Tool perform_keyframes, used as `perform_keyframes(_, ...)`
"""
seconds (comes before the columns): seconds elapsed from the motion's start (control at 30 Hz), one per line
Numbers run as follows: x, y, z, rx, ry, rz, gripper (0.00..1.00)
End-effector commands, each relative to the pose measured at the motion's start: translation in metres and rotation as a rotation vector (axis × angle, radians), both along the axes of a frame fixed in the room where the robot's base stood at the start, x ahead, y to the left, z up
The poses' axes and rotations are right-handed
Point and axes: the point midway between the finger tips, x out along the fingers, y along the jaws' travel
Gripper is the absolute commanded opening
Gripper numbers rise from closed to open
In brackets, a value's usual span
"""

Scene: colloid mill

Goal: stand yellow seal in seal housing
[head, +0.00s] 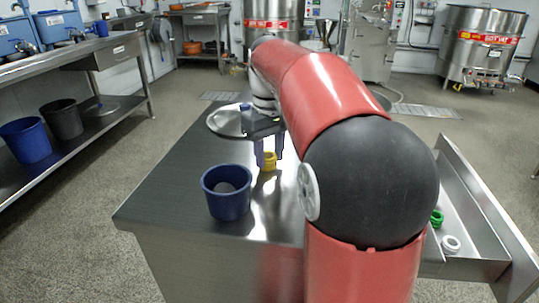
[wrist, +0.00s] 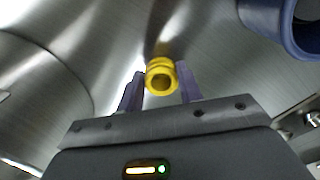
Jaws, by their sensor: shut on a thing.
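The yellow seal (head: 268,161) is a short, ribbed ring with a hole through it. My gripper (head: 269,158) points down and is shut on it, over the steel table (head: 178,196). In the wrist view, the yellow seal (wrist: 161,76) sits between the two purple fingers of my gripper (wrist: 161,84), its opening facing the camera. I cannot tell whether its lower end touches the table. I cannot make out for sure which thing is the seal housing.
A blue bucket (head: 227,206) with a grey round thing inside stands at the front of the table, left of my gripper. A round metal plate (head: 225,121) lies behind. A green ring (head: 437,218) and white ring (head: 451,244) lie in the right-hand steel trough (head: 484,226).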

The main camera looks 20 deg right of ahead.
Motion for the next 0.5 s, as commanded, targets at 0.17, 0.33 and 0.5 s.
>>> perform_keyframes(0.17, 0.0001, -0.0001, -0.0006, -0.001, -0.002, 0.000, 0.14)
perform_keyframes(0.33, 0.0000, 0.0000, -0.0040, 0.000, -0.001, 0.000, 0.14)
perform_keyframes(0.5, 0.0001, 0.0000, -0.0034, 0.000, -0.001, 0.000, 0.55)
